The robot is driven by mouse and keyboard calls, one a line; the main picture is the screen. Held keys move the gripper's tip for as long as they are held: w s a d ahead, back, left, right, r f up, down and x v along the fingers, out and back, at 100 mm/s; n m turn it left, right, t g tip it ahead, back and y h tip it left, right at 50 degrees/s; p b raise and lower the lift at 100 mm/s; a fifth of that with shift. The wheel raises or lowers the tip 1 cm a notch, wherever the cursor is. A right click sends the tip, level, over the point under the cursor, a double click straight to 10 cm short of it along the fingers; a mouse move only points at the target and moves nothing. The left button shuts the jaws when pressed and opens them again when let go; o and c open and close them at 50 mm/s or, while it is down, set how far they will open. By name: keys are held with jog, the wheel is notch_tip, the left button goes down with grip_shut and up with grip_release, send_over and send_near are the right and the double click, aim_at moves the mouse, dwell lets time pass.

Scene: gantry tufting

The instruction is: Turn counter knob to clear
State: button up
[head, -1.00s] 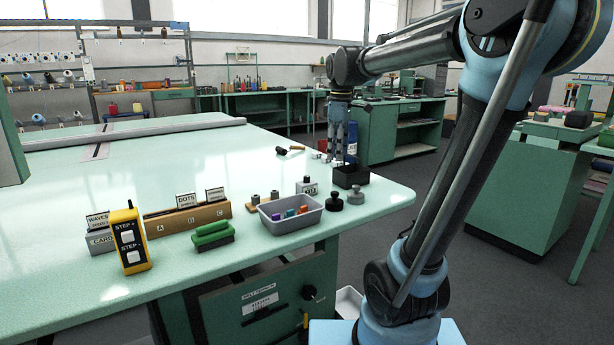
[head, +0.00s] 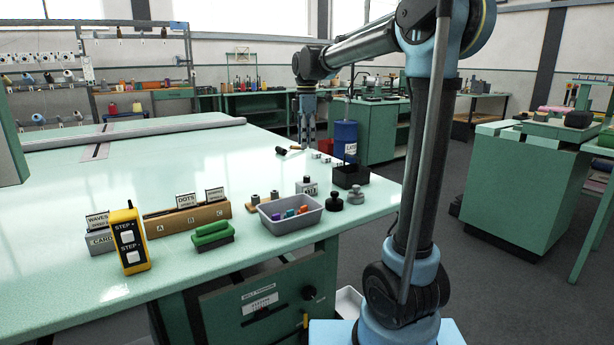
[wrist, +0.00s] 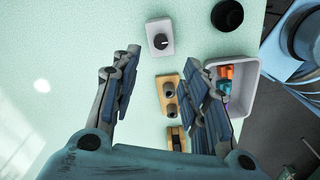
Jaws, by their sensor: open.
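A small pale box (head: 307,186) with a dark knob on top and a label on its front stands on the green table, behind the grey tray. It also shows in the wrist view as a whitish block with a round black knob (wrist: 160,42), just ahead of my fingertips. My gripper (head: 306,143) hangs pointing down above the table's far right part, behind the box in the head view. In the wrist view my gripper (wrist: 162,63) is open and empty, fingers wide apart. Another black knob (head: 309,292) sits on the table's front panel, beside a label.
The table's middle is clear.

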aim_at(306, 179)
notch_tip(306, 179, down, 13)
jog(key=shift+r, duration=0.1)
dwell(0.4)
grip_shut()
